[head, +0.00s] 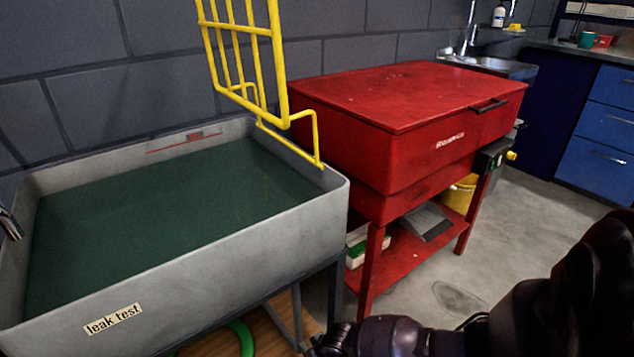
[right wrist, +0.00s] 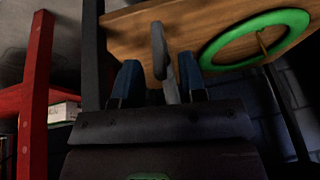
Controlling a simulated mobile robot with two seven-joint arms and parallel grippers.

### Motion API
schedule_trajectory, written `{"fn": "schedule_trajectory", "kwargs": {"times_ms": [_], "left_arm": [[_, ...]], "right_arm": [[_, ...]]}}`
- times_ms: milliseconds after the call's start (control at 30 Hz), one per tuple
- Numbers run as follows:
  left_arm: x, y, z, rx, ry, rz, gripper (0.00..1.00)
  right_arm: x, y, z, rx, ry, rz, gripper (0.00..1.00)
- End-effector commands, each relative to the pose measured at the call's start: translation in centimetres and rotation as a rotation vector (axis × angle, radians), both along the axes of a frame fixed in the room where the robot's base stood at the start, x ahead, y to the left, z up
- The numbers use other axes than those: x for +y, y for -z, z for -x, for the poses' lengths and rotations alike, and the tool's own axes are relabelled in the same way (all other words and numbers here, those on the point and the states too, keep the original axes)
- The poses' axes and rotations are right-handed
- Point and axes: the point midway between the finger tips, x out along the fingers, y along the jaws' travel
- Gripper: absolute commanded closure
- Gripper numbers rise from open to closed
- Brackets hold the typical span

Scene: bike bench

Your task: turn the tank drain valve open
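The grey leak test tank (head: 210,265) stands at the left in the head view, holding dark green liquid. In the right wrist view a grey lever (right wrist: 160,52), which looks like the drain valve's handle, rises between the two blue fingertips of my right gripper (right wrist: 159,82). The fingers stand apart, with the lever between them and close to the right one; I cannot tell whether it touches. The valve body is hidden. In the head view my right arm comes in from the lower right and its fingers are out of frame. My left gripper is not in view.
A wooden board (right wrist: 215,22) with a green ring (right wrist: 255,38) lies close to the right gripper. A dark tank leg (right wrist: 90,60) and a red frame leg (right wrist: 36,90) stand to its left. The red cabinet (head: 410,110) stands right of the tank, with open floor (head: 500,230) beyond.

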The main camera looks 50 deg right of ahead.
Motion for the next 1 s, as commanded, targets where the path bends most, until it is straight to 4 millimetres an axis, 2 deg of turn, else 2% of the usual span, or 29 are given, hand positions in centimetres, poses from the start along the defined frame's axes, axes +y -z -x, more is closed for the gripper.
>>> {"fn": "schedule_trajectory", "kwargs": {"times_ms": [33, 200, 500, 667, 1000], "left_arm": [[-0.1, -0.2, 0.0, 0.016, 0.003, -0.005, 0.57], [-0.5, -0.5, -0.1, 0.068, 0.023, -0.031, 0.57], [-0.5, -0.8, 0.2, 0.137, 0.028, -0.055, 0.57], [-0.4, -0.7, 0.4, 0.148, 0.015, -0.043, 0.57], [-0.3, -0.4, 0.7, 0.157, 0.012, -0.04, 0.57]], "right_arm": [[0.0, -1.3, -0.2, -0.01, 0.001, -0.001, 0.62], [-0.1, -4.3, 0.6, -0.016, 0.0, 0.0, 0.62], [-0.1, -8.4, 2.7, -0.011, 0.001, 0.001, 0.62], [-0.1, -9.2, 3.5, -0.007, 0.0, 0.0, 0.62], [-0.1, -9.1, 3.9, 0.0, 0.0, 0.0, 0.62]]}}
